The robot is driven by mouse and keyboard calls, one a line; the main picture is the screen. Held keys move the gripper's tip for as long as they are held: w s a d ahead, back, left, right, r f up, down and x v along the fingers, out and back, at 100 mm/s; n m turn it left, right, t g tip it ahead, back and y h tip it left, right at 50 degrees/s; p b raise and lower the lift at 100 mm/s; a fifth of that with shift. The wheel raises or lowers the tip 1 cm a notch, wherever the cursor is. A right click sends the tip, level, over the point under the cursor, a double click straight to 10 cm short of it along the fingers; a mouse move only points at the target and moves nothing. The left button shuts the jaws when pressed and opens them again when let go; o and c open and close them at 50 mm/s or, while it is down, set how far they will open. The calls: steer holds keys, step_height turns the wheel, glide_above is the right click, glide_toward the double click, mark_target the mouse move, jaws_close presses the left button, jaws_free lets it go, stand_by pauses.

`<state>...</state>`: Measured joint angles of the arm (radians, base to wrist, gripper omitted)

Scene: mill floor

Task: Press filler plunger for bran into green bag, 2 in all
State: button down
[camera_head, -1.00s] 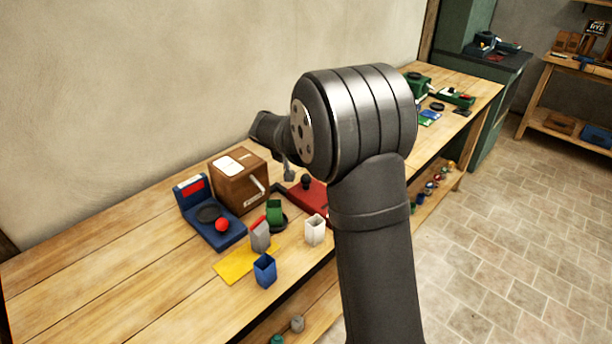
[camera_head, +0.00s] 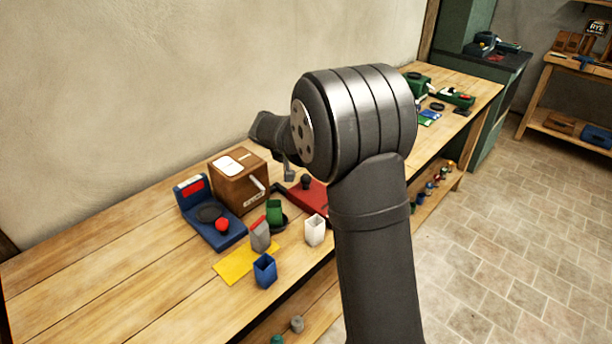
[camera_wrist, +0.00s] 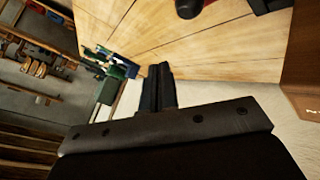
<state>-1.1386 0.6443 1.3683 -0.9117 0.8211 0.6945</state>
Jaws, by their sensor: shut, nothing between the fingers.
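The green bag (camera_head: 274,211) stands upright on a black round plate (camera_head: 281,222) at the front of a red device (camera_head: 310,200). A black round knob (camera_head: 306,181) stands up from that red device; I cannot read any bran marking on it. My gripper (camera_head: 289,174) is in the air just behind and left of the knob, beside the brown box, apart from the knob. In the wrist view its fingers (camera_wrist: 157,88) are together and empty. A dark rounded part (camera_wrist: 188,8) shows at the top edge there. My arm hides the red device's right side.
A brown box (camera_head: 235,189) with a side handle stands left of my gripper. Grey (camera_head: 260,237), white (camera_head: 314,231) and blue (camera_head: 265,270) bags stand in front, near a yellow sheet (camera_head: 235,265). The left tabletop is free.

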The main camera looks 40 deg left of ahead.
steer(key=shift+f, duration=2.45)
steer(key=shift+f, duration=0.15)
steer(key=shift+f, duration=0.3)
steer(key=shift+f, duration=0.95)
stand_by(0.8)
stand_by(0.4)
steer(key=shift+r, duration=1.35)
steer(key=shift+r, duration=2.55)
steer(key=shift+f, duration=0.15)
